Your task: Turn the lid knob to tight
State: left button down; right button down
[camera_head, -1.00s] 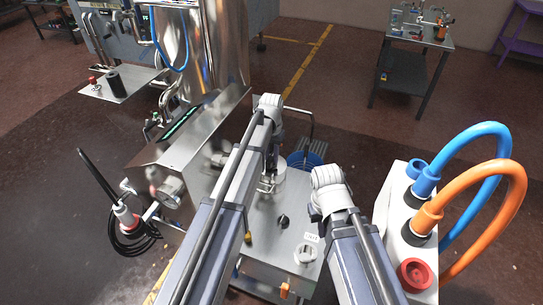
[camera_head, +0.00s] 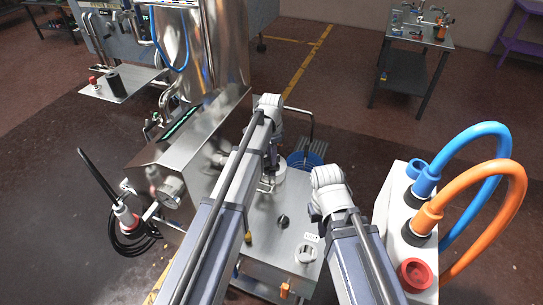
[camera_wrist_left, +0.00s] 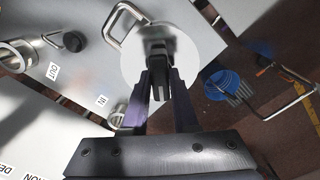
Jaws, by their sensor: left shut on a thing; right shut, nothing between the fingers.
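The round pale metal lid (camera_wrist_left: 133,68) lies beneath my left gripper in the left wrist view. Its knob (camera_wrist_left: 158,42) stands up at the middle and sits between the fingers. My left gripper (camera_wrist_left: 158,88) is shut on this knob. In the head view the lid (camera_head: 279,174) shows partly, behind my left arm, and my left gripper (camera_head: 270,160) points down at it. My right gripper (camera_head: 313,212) is shut and empty, mostly hidden by its own wrist, above the right side of the steel table. No tight mark on the lid is readable.
The steel table (camera_head: 265,240) carries a black knob (camera_head: 282,221) and a round metal fitting (camera_head: 306,252). A bent metal handle (camera_wrist_left: 118,22) is close beside the lid. A blue coil (camera_wrist_left: 222,85) is beyond the edge. A white box (camera_head: 393,225) with hoses stands at right.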

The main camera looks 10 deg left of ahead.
dwell(0.4)
pick_arm(q)
jog(key=c, duration=0.7)
grip_release()
notch_tip(320, 180, up, 8)
jog(key=p, duration=0.8)
jog(key=shift+f, duration=0.1)
